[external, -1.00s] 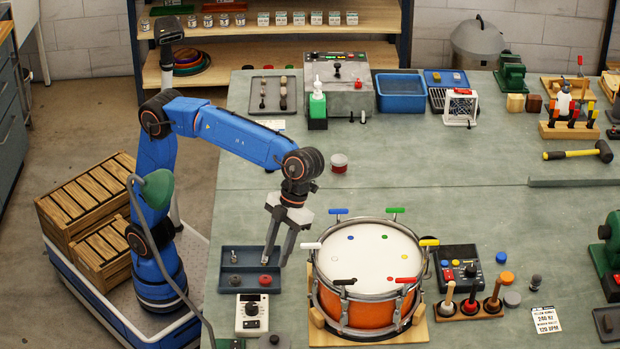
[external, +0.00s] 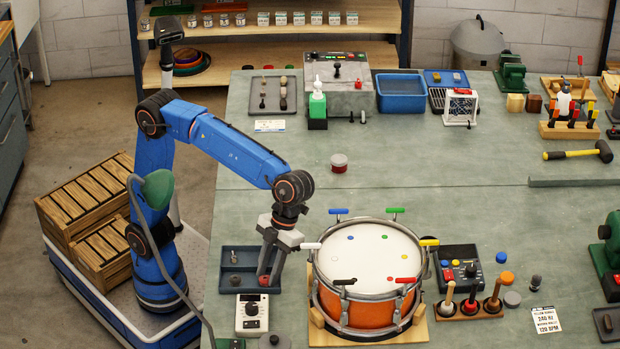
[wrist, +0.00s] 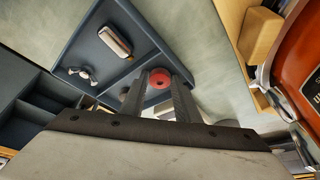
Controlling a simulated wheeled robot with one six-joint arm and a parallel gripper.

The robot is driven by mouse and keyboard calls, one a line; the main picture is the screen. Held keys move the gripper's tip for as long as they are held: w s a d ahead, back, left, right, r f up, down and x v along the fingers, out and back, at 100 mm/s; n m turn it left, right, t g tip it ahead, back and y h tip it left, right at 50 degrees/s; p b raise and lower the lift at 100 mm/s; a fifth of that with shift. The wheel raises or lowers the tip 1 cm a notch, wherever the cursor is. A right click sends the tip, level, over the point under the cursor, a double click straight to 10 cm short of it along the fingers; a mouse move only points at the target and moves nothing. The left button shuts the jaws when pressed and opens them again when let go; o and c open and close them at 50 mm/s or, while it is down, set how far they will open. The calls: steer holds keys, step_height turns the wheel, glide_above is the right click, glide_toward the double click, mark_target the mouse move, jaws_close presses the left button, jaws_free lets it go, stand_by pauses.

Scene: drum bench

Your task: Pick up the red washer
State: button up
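The red washer (wrist: 160,78) lies in the dark tray's right compartment, seen between my two fingertips in the wrist view. In the external view the washer (external: 264,281) shows as a small red spot at the fingertips. My gripper (external: 269,273) points down over the right side of the tray (external: 227,250). In the wrist view my gripper (wrist: 159,80) has its fingers apart, one on each side of the washer. I cannot tell whether they touch it.
A wing nut (wrist: 82,74) and a metal piece (wrist: 115,41) lie in other tray compartments. The orange drum (external: 366,314) with coloured keys around its rim stands close to the right. A white meter box (external: 251,315) sits in front.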

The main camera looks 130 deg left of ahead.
steer(key=c, duration=0.4)
steer(key=shift+c, duration=0.2)
